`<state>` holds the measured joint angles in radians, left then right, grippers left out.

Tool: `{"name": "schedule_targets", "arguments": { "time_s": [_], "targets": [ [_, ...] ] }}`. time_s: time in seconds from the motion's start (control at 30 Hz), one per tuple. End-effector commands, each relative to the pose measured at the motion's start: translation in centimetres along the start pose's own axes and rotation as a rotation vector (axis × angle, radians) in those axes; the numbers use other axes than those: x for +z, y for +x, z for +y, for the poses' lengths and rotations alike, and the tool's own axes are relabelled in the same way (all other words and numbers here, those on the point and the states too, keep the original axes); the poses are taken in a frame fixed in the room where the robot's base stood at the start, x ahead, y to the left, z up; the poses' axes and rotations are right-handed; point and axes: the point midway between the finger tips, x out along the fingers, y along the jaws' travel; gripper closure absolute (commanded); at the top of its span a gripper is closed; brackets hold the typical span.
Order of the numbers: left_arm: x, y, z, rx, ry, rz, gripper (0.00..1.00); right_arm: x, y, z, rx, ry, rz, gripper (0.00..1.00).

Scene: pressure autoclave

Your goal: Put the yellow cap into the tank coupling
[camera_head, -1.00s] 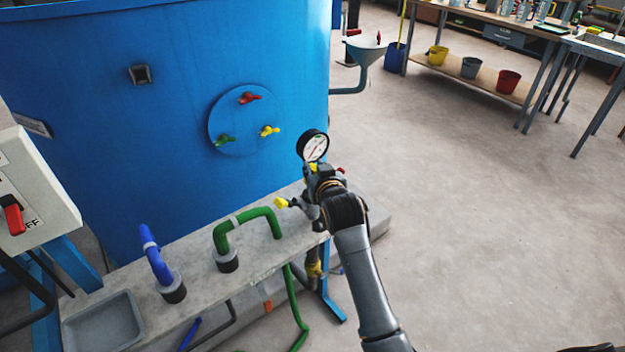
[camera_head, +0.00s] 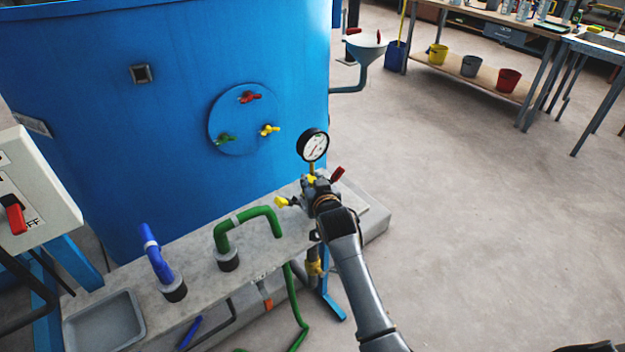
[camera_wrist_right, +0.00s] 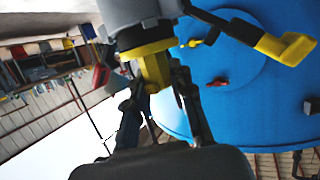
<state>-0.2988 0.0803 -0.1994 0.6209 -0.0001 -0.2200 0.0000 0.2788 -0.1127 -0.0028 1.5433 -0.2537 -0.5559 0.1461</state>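The yellow cap (camera_wrist_right: 155,70) shows in the right wrist view between the two fingers of my right gripper (camera_wrist_right: 160,88), which appear shut on it. The cap's wide yellow end meets a grey fitting of the tank coupling (camera_wrist_right: 135,12); I cannot tell how deep it sits. In the head view my right gripper (camera_head: 316,192) is at the coupling, just below the round pressure gauge (camera_head: 313,145), and hides most of it. My left gripper is not in view.
A yellow-handled valve (camera_head: 283,202) and a red handle (camera_head: 338,174) flank the gripper closely. Behind stands the blue tank (camera_head: 70,100). Green (camera_head: 262,213) and blue (camera_head: 158,262) pipes rise from the concrete ledge. The floor at right is clear.

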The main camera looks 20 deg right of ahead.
Motion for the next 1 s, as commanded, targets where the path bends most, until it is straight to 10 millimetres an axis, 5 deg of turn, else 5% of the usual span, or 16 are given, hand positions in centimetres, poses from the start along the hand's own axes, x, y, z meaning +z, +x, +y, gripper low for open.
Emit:
{"name": "schedule_targets", "arguments": {
  "time_s": [0.1, 0.53, 1.0],
  "targets": [
    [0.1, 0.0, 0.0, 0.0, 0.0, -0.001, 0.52, 0.0, 0.0, 0.0, 0.0, 0.0, 0.0, 0.55],
    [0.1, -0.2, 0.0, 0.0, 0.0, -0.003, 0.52, -0.5, -0.7, 0.0, 0.0, 0.001, -0.001, 0.55],
    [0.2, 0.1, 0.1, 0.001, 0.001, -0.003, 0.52, -0.5, -9.1, 0.0, 0.0, 0.002, 0.0, 0.55]
  ]
}}
